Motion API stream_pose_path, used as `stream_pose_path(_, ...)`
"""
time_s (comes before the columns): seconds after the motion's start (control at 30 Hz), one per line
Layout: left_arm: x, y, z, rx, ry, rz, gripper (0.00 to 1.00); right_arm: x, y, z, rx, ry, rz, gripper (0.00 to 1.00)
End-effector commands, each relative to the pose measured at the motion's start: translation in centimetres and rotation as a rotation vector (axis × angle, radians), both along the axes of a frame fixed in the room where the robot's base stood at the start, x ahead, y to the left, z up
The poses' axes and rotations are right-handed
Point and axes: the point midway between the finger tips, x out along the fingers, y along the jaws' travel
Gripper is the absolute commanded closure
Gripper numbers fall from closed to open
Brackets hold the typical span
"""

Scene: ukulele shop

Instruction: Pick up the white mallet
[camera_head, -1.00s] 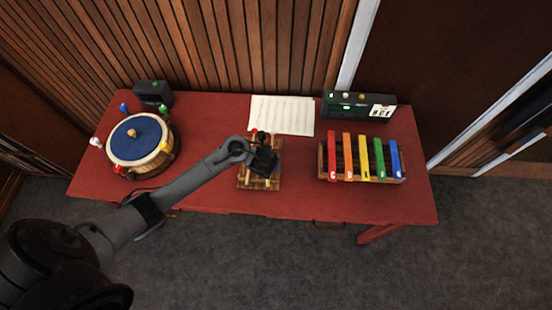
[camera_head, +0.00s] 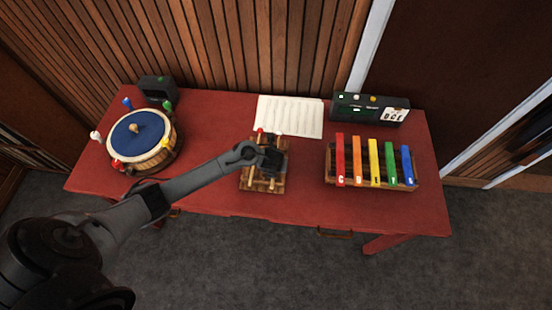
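A wooden mallet rack (camera_head: 247,181) stands at the front middle of the red table, with light sticks lying along it. A red mallet head (camera_head: 260,131) shows at its far end. A small white tip (camera_head: 279,135) shows just beyond my gripper; it looks like the white mallet's head, but most of that mallet is hidden. My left gripper (camera_head: 271,158) is over the right half of the rack, pointing down. Its fingers are dark and small, so I cannot tell whether they are open, shut or touching a stick. My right gripper is not in view.
A blue-topped drum (camera_head: 140,135) with coloured knobs, one of them white, stands at the left on the red table (camera_head: 300,205). Coloured chime bars (camera_head: 374,162) stand at the right. Behind are a sheet of paper (camera_head: 290,116), a black device (camera_head: 370,107) and a dark box (camera_head: 157,88).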

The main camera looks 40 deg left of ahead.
Motion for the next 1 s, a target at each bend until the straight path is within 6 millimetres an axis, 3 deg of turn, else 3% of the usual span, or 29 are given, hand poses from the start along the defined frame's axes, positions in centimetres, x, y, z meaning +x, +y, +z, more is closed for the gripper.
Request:
stream_pose_path(0.3,0.16,0.11,-0.27,-0.001,-0.002,0.001,0.56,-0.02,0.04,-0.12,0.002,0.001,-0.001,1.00)
stream_pose_path(0.6,0.13,0.10,-0.28,0.000,-0.001,0.001,1.00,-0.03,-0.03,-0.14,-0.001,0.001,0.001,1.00)
stream_pose_path(1.0,0.14,0.08,0.01,0.000,-0.001,0.000,1.00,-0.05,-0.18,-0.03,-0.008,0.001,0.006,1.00)
